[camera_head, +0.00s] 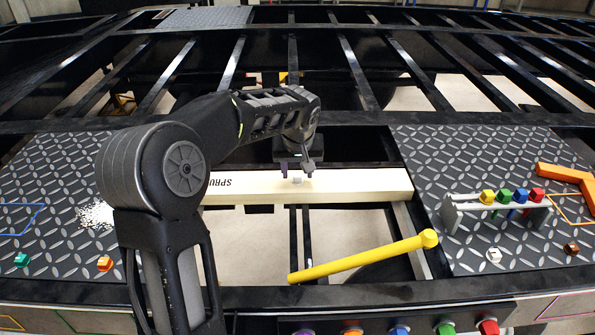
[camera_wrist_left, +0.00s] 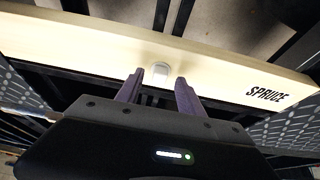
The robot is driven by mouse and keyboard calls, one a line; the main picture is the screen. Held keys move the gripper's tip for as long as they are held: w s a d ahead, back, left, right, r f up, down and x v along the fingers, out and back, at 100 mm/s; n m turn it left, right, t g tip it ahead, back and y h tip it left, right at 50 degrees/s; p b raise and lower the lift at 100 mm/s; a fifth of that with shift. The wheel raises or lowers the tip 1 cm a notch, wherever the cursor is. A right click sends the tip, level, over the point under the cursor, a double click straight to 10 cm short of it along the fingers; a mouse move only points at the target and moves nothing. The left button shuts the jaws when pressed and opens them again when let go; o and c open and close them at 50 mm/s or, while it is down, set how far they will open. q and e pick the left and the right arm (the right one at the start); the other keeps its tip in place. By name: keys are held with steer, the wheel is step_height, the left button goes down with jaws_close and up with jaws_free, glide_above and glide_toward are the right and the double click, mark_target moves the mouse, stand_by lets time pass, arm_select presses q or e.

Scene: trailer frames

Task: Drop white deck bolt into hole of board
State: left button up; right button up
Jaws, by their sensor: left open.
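The pale wooden board (camera_head: 365,184), marked SPRUCE, lies across the dark frame; it also crosses the left wrist view (camera_wrist_left: 75,40). The white deck bolt (camera_head: 298,180) is at the board's middle with its blocky head showing. In the left wrist view the bolt (camera_wrist_left: 160,70) stands just beyond the fingertips. I cannot tell how deep it sits, and no hole shows around it. My left gripper (camera_head: 297,170) is open over the board, its purple fingers (camera_wrist_left: 158,84) on either side of the bolt and apart from it. My right gripper is not in view.
A yellow rod (camera_head: 360,257) spans the opening in front of the board. A grey rack (camera_head: 462,203) with several coloured bolts stands on the right plate, near a small white piece (camera_head: 494,255) and an orange angle piece (camera_head: 562,173). White granules (camera_head: 95,215) lie on the left plate.

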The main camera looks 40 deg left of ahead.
arm_select(q)
steer(key=v, duration=0.7)
steer(key=shift+s+d, duration=0.1)
steer(key=shift+d, duration=0.05)
stand_by(0.7)
